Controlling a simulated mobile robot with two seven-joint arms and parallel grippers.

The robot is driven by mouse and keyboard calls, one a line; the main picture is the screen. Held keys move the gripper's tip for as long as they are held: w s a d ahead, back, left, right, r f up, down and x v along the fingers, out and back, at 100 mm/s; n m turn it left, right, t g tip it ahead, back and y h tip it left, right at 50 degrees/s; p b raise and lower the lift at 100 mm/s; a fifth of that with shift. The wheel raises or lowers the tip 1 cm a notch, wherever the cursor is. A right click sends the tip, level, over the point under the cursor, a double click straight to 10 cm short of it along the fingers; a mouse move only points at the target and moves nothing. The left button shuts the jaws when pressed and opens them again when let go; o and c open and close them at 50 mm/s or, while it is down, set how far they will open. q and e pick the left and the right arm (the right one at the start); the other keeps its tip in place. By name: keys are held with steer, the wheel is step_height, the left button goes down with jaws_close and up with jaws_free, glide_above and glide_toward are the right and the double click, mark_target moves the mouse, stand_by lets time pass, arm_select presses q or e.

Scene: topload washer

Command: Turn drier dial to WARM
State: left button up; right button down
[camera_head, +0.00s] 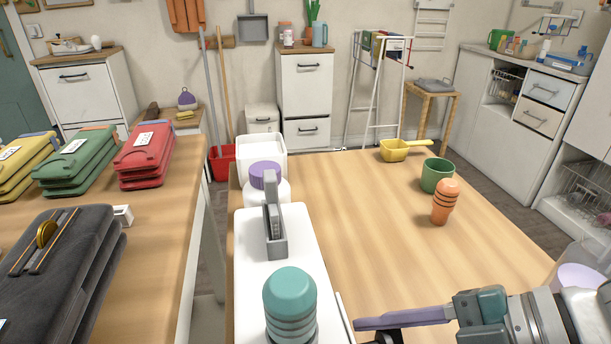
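No drier dial and no WARM marking can be made out in the head view. My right gripper (372,325) comes in from the lower right, low over the near part of the wooden table (350,215). One long grey-purple finger shows clearly, pointing left. The other finger is mostly cut off by the bottom edge, so its opening cannot be judged. Nothing is seen held in it. My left gripper is not in view.
A white box-like unit with a grey upright piece (275,232) and a teal-capped bottle (290,298) stand left of my gripper. An orange ridged object (446,203), green cup (436,175) and yellow scoop (395,151) stand farther back. The table's middle is clear.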

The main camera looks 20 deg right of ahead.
steer(key=shift+w+r+m+g+p, duration=0.25)
steer(key=shift+m+g+p, duration=0.25)
steer(key=shift+g+p, duration=0.3)
steer(key=m+g+p, duration=0.1)
steer(key=g+p, duration=0.2)
steer(key=shift+s+m+y, duration=0.1)
steer(key=shift+m+y, duration=0.2)
steer(key=shift+f+g, duration=0.15)
steer(key=shift+g, duration=0.35)
steer(key=shift+f+m+g, duration=0.1)
steer(key=shift+m+g, duration=0.3)
steer(key=shift+f+m+g+y+b, duration=0.2)
steer(key=shift+m+g+y+b, duration=0.15)
steer(key=shift+g+b, duration=0.25)
steer(key=m+g+y+b, duration=0.2)
steer(key=m+g+b, duration=0.1)
steer(key=b, duration=0.6)
steer(key=m+g+y+b, duration=0.2)
steer(key=m+g+b, duration=0.1)
steer(key=b, duration=0.6)
steer(key=shift+s+f+g, duration=0.1)
steer(key=shift+f+g, duration=0.05)
steer(key=shift+g, duration=0.75)
steer(key=shift+r+m+g+y+b, duration=0.3)
steer(key=shift+m+g+y+b, duration=0.3)
steer(key=shift+b, duration=0.75)
